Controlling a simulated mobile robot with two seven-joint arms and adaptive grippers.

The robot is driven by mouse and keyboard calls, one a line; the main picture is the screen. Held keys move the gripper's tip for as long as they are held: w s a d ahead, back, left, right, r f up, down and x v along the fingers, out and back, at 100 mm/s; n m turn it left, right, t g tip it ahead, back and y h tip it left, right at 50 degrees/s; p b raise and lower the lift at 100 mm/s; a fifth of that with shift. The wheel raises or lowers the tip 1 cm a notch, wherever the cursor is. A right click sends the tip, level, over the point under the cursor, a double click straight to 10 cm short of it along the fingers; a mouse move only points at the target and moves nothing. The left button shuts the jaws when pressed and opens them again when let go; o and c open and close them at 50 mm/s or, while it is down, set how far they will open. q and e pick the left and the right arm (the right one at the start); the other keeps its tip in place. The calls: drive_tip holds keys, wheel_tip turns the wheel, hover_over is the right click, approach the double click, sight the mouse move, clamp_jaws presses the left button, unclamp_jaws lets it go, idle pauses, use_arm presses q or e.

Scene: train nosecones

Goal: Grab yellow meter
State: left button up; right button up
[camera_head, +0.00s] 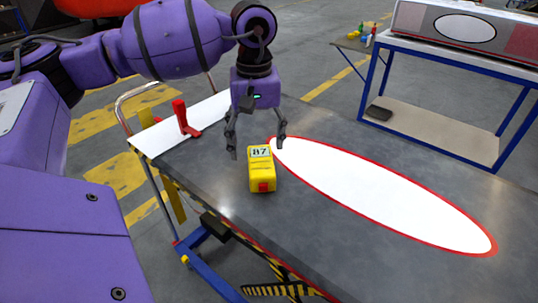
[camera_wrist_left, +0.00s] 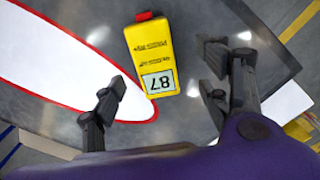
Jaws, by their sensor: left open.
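The yellow meter (camera_head: 262,172) sits on the dark grey tabletop, with a display reading 87 and a red part on its near end. My left gripper (camera_head: 257,150) is open, pointing down above and just behind the meter in the head view. In the left wrist view the yellow meter (camera_wrist_left: 150,52) lies ahead of the open fingertips of my left gripper (camera_wrist_left: 160,75), display end nearest. Its display end appears between the two fingers, with gaps on both sides. The fingers do not grip it. My right gripper is not in view.
A white oval with a red rim (camera_head: 385,190) lies on the table (camera_head: 330,240) right of the meter. A red object (camera_head: 183,118) stands on the white strip at the left. A blue-framed bench (camera_head: 450,130) stands at the back right. The near tabletop is clear.

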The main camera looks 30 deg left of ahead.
sight(261, 159)
use_arm(q)
drive_tip(key=f, duration=0.2)
drive_tip(key=shift+w+f, duration=0.3)
drive_tip(key=shift+w, duration=0.1)
drive_tip(key=f+p, duration=0.1)
drive_tip(key=f, duration=0.2)
drive_tip(key=shift+d+f, duration=0.15)
drive_tip(key=shift+d, duration=0.05)
drive_tip(key=shift+f, duration=0.4)
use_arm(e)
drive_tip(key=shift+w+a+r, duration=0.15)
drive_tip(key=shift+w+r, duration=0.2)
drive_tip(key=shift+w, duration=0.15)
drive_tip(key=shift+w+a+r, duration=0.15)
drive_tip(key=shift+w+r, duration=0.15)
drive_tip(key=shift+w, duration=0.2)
use_arm(q)
drive_tip(key=shift+c, duration=0.5)
drive_tip(key=c, duration=1.4)
drive_tip(key=shift+r, duration=0.1)
drive_tip(key=shift+c, duration=1.2)
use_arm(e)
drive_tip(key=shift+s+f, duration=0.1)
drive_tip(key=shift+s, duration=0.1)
use_arm(q)
drive_tip(key=shift+r, duration=0.1)
